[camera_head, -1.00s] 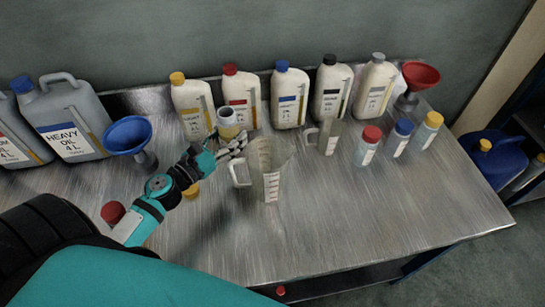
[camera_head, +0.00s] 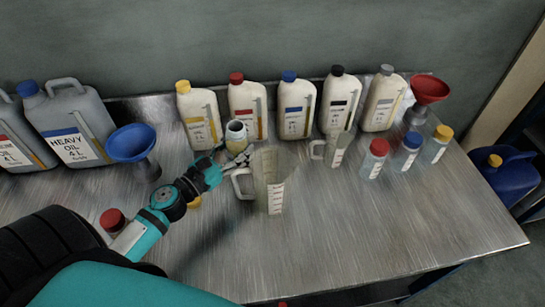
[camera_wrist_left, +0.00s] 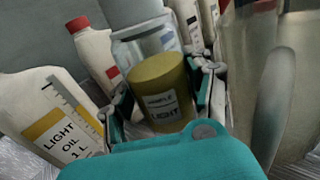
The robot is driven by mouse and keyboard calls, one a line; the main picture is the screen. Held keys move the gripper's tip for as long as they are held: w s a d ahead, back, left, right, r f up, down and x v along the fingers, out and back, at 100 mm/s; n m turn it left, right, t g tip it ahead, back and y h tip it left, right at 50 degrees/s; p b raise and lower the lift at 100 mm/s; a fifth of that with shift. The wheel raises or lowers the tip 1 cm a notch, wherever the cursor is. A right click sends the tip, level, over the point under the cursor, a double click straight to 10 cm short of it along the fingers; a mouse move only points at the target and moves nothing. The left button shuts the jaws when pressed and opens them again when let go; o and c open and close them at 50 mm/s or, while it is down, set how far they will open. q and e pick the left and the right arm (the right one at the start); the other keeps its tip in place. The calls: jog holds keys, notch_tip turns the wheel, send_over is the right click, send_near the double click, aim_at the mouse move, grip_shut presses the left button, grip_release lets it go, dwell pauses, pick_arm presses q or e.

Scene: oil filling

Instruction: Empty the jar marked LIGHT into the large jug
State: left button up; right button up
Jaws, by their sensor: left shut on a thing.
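The jar marked LIGHT (camera_head: 236,136) is uncapped, clear, with yellow oil in its lower part. In the left wrist view its SAMPLE LIGHT label (camera_wrist_left: 162,106) faces the camera. My left gripper (camera_head: 236,157) is shut on the jar and holds it nearly upright, above and left of the large jug. The large jug (camera_head: 272,188) is clear, with red marks and a handle on its left, and stands on the bench. It also shows at the right of the left wrist view (camera_wrist_left: 258,70). Its contents are hard to make out. My right gripper is not clearly seen.
Several white oil bottles stand behind, including a yellow-capped one (camera_head: 198,112). A smaller jug (camera_head: 336,150) and capped sample jars (camera_head: 373,160) stand right of the large jug. A blue funnel (camera_head: 132,143) is at left, a red funnel (camera_head: 430,89) at right.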

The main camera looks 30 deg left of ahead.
aim_at(233, 135)
pick_arm(q)
jog(key=shift+m, duration=0.6)
notch_tip(233, 135, up, 4)
jog(key=shift+d+r+p, duration=0.1)
jog(key=shift+p, duration=0.95)
jog(key=shift+d+r+m, duration=0.1)
jog(key=shift+r+m, duration=0.2)
jog(key=shift+m, duration=0.1)
jog(key=shift+d+r+m+p, duration=0.1)
jog(key=shift+r+m+p, duration=0.25)
jog(key=shift+r+m, duration=0.25)
jog(key=shift+s+d+r+m, duration=0.1)
jog(key=shift+d+r+m, duration=0.25)
jog(key=shift+m, duration=0.55)
jog(key=shift+d+r+m, duration=0.25)
jog(key=shift+r+m, duration=0.25)
jog(key=shift+m, duration=0.2)
jog(key=shift+s, duration=0.1)
jog(key=shift+f+m+b, duration=0.25)
jog(key=shift+m+b, duration=0.1)
jog(key=shift+m, duration=0.15)
jog(key=shift+a+m, duration=0.1)
jog(key=shift+m, duration=0.2)
pick_arm(e)
jog(key=r, duration=0.2)
jog(key=shift+a+r, duration=0.3)
jog(key=shift+r, duration=0.1)
